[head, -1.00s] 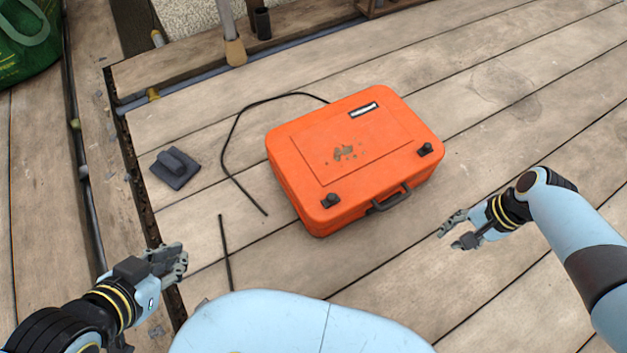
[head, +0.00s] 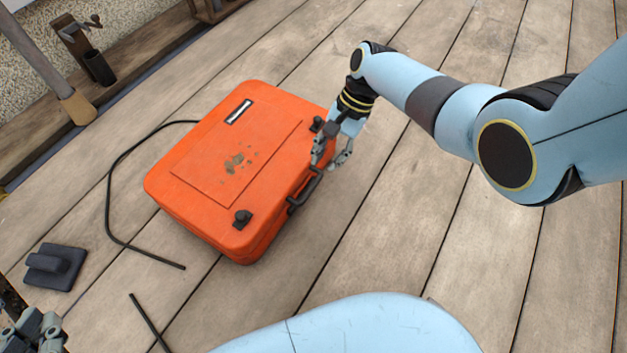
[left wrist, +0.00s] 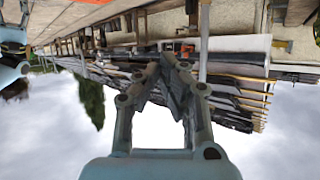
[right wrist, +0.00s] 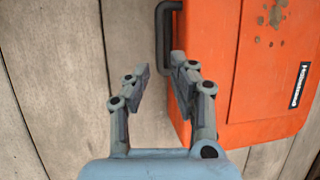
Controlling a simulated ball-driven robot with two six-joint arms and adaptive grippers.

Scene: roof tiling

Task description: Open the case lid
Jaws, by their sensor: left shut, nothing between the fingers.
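The orange case (head: 200,165) lies flat on the planks with its lid down. Its dark handle (head: 304,192) is on the side facing me. One black latch (head: 242,219) is at the near corner, and another latch (head: 317,124) is beside my right gripper. My right gripper (head: 330,160) is open at the case's handle side. In the right wrist view, the case (right wrist: 270,100) and handle (right wrist: 161,40) show, and the right gripper (right wrist: 159,70) has one finger over the case edge, the other outside it. My left gripper (head: 35,325) is shut and empty at the lower left; its fingers meet in the left wrist view (left wrist: 168,62).
A black cable (head: 110,205) curves around the case's left side. A dark block with a flat base (head: 55,266) lies on the planks at the left. A wooden rail with a pole (head: 75,105) runs along the upper left. The planks right of the case are clear.

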